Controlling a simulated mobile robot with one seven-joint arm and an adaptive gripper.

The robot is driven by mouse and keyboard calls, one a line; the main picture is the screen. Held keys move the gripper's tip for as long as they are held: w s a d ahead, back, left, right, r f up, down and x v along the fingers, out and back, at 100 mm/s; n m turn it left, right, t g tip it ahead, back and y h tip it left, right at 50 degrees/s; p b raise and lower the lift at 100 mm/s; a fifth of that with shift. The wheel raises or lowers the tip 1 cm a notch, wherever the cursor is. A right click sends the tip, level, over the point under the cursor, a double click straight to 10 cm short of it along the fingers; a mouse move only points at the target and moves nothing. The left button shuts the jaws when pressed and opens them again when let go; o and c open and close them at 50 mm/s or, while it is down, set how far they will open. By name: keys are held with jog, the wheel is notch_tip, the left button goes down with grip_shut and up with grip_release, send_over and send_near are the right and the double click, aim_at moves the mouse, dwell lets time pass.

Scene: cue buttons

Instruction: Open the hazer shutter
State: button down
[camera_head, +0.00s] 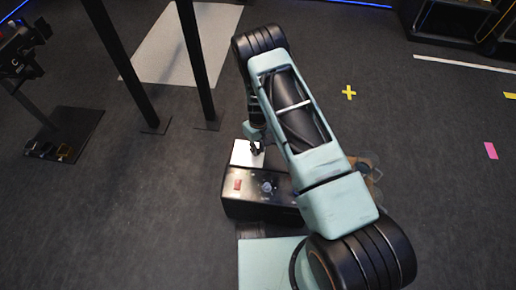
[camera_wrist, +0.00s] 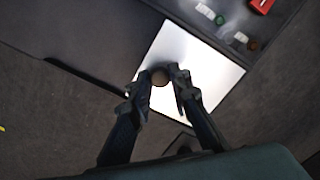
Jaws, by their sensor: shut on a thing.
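The hazer is a dark box (camera_head: 245,207) standing on the floor below my arm. A pale, shiny plate, which looks like the shutter (camera_head: 241,156), lies at its far left end. The plate (camera_wrist: 208,82) also fills the middle of the wrist view. A small round brown knob (camera_wrist: 159,75) stands on the plate near its left edge. My gripper (camera_wrist: 160,80) has a finger on each side of this knob and is shut on it. In the head view my gripper (camera_head: 257,149) is small and partly hidden by my wrist, over the plate.
The box top carries a red part (camera_head: 238,185) and a dark dial (camera_head: 267,187). Small green (camera_wrist: 221,19) and brown (camera_wrist: 252,44) parts show beside the plate. Two black posts (camera_head: 197,60) stand behind. A camera-like device (camera_head: 22,50) stands left.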

jog(key=d, duration=0.3)
jog(key=s+d, duration=0.1)
jog(key=d, duration=0.3)
jog(key=s+d, duration=0.1)
jog(key=d, duration=0.3)
jog(key=shift+d, duration=0.15)
jog(key=c, duration=1.8)
grip_release()
jog(key=shift+o, duration=0.2)
jog(key=shift+r, duration=0.1)
notch_tip(320, 180, up, 12)
